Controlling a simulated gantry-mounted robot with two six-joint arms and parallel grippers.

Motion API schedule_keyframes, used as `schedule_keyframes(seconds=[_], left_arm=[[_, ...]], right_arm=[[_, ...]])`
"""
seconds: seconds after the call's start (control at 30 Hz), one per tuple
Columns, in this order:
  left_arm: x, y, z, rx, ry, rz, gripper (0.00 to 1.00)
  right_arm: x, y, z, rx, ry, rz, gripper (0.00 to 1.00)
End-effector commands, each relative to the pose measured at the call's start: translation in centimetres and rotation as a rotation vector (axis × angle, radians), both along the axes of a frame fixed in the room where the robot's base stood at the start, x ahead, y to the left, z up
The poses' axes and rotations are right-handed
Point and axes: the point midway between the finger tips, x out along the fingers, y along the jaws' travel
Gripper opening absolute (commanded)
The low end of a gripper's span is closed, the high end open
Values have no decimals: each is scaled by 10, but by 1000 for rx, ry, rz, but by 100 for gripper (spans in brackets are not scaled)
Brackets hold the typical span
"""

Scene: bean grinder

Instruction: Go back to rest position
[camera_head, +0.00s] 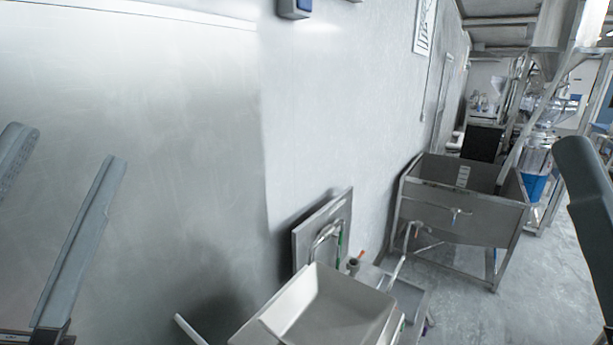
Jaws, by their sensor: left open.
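My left gripper (68,145) is at the left edge, in front of the metal wall panel. Its two grey fingers point up and stand apart, with nothing between them. The left finger is partly cut off by the frame edge. One dark grey finger of my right gripper (580,165) shows at the right edge. The rest of that gripper is out of view, so its opening cannot be seen. Neither gripper is seen touching anything.
A smooth metal panel (150,120) fills the left. Steel machinery stands at the back right. Grey floor (530,290) is clear at lower right.

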Motion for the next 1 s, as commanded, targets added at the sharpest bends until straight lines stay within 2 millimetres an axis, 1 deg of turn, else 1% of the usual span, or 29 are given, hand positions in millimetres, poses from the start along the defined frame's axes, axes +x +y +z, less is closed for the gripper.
schedule_keyframes(seconds=[0.03, 0.1, 0.17, 0.23, 0.27, 0.3, 0.37, 0.4, 0.5, 0.6, 0.7, 1.0], left_arm=[[-5, 11, 3, -112, 4, -49, 47], [-8, 24, 5, -274, 13, -141, 47], [-9, 31, 6, -402, 24, -236, 47], [-9, 31, 6, -543, 45, -383, 47], [-9, 31, 34, -551, 45, -394, 47], [-9, 31, 57, -547, 45, -390, 47], [-8, 31, 81, -545, 46, -389, 47], [-8, 31, 96, -546, 47, -388, 47], [-8, 31, 130, -545, 48, -388, 47], [-8, 31, 153, -544, 50, -387, 47], [-7, 31, 161, -544, 50, -387, 47], [-8, 31, 158, -543, 50, -388, 47]], right_arm=[[0, 0, 0, 0, 0, 0, 50], [0, 0, 0, 0, 0, 0, 50], [0, 0, 0, 0, 0, 0, 50], [0, 0, 0, 0, 0, 0, 50], [1, 0, 26, 0, 3, 0, 50], [1, 0, 50, 0, 3, 0, 50], [0, 0, 75, 0, -2, 0, 50], [0, 0, 91, 0, -2, 0, 50], [0, 0, 125, 0, -1, 0, 50], [0, 0, 148, 0, -1, 0, 50], [0, 0, 156, 0, 0, 0, 50], [0, 0, 152, 0, 1, 0, 50]])
